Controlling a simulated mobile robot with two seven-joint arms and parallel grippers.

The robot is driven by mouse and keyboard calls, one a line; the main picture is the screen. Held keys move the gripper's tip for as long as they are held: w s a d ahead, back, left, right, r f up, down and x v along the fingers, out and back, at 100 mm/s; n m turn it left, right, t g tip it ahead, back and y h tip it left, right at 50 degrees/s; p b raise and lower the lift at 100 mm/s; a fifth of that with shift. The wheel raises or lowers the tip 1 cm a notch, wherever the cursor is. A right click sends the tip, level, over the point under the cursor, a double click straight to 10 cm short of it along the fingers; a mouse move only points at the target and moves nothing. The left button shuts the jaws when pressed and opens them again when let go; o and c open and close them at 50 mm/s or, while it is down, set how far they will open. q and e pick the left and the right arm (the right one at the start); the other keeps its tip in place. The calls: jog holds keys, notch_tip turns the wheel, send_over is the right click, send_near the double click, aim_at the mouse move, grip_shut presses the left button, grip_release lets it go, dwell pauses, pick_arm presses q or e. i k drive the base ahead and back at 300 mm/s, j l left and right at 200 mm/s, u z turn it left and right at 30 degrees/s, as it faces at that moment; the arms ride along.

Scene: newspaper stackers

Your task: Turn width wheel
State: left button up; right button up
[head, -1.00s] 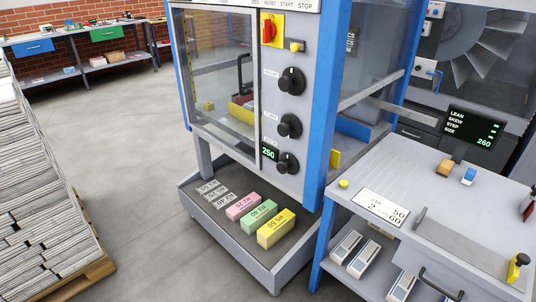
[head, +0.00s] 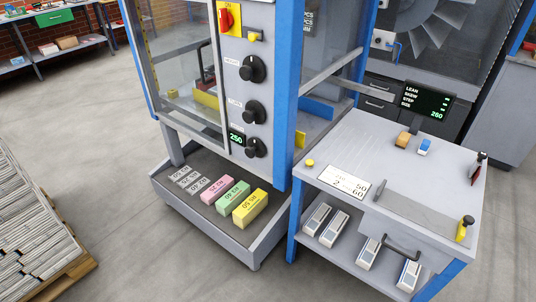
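Three black knobs stand in a column on the grey front panel of the stacker machine: a top knob (head: 252,69), a middle knob (head: 251,112) and a bottom knob (head: 254,147). Each has a small label to its left, too small to read surely, so I cannot tell which is the width wheel. A small display (head: 237,138) beside the bottom knob shows green digits that look like 250. Neither of my grippers is in view.
A red switch (head: 225,18) on a yellow plate sits above the knobs. Below, a grey tray (head: 237,253) holds pink, green and yellow blocks. A grey side table (head: 375,160) with a screen (head: 427,100) stands right. Newspaper stacks (head: 32,225) sit left; floor between is open.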

aim_at(256, 147)
jog(key=i+j+z, duration=0.1)
jog(key=z, duration=0.25)
jog(key=j+z, duration=0.2)
jog(key=z, duration=0.15)
jog(key=i+j+z, duration=0.15)
jog(key=z, duration=0.25)
jog(key=j+z, duration=0.45)
jog(key=j, duration=0.45)
jog(key=j+z, duration=0.25)
jog(key=j, duration=1.5)
jog(key=k+j, duration=0.1)
jog(key=j, duration=0.7)
jog(key=j+z, duration=0.1)
jog(key=j, duration=0.7)
